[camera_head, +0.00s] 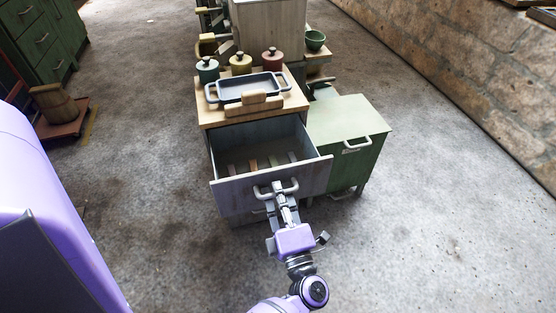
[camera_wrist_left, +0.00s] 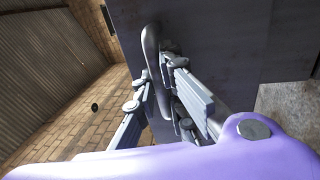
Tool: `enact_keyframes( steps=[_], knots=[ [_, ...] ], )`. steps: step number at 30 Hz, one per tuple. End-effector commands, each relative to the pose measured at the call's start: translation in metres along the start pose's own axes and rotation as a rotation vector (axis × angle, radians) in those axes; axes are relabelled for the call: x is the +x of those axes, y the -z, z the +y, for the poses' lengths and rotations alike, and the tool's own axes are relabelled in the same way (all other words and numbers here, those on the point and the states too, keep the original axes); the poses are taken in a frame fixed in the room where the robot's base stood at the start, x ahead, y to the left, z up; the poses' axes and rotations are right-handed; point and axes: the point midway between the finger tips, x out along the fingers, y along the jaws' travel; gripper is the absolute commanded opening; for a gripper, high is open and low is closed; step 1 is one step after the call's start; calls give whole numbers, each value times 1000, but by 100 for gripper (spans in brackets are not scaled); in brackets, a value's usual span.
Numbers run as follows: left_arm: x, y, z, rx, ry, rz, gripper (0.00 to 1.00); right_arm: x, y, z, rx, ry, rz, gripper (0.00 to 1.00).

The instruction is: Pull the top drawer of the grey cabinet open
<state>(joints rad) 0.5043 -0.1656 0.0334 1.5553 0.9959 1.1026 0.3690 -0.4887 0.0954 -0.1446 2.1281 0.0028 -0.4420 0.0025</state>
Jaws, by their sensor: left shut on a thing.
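The grey cabinet has its top drawer (camera_head: 243,185) pulled well out, so the inside (camera_head: 262,142) shows. A few small flat pieces in brown and grey lie or are fixed in it. A pale bar handle (camera_head: 263,191) is on the drawer front; it also shows in the left wrist view (camera_wrist_left: 152,50). My left gripper (camera_head: 281,190) is at this handle, its fingers shut on it; the fingers (camera_wrist_left: 160,85) show on both sides of the handle in the wrist view. A lower handle below is partly hidden by my gripper. My right gripper is not in view.
On the cabinet's wooden top (camera_head: 211,116) stand a blue-grey baking dish (camera_head: 262,90), a wooden block and several lidded pots (camera_head: 207,69). A green cabinet (camera_head: 352,125) stands close at its right. The floor in front and to the right is clear.

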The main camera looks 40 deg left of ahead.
Motion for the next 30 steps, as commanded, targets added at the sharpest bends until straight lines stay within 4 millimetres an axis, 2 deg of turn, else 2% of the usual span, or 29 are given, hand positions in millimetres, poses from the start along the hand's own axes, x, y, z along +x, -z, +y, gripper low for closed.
enact_keyframes(
  steps=[18,19,21,30],
  knots=[
    [-7,1,1,1,0,1,0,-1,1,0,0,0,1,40],
    [-7,1,1,1,0,1,12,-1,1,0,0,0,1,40],
    [-7,1,1,1,0,1,19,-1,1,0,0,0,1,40],
    [-8,1,1,0,0,0,19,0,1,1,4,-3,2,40]
  ],
)
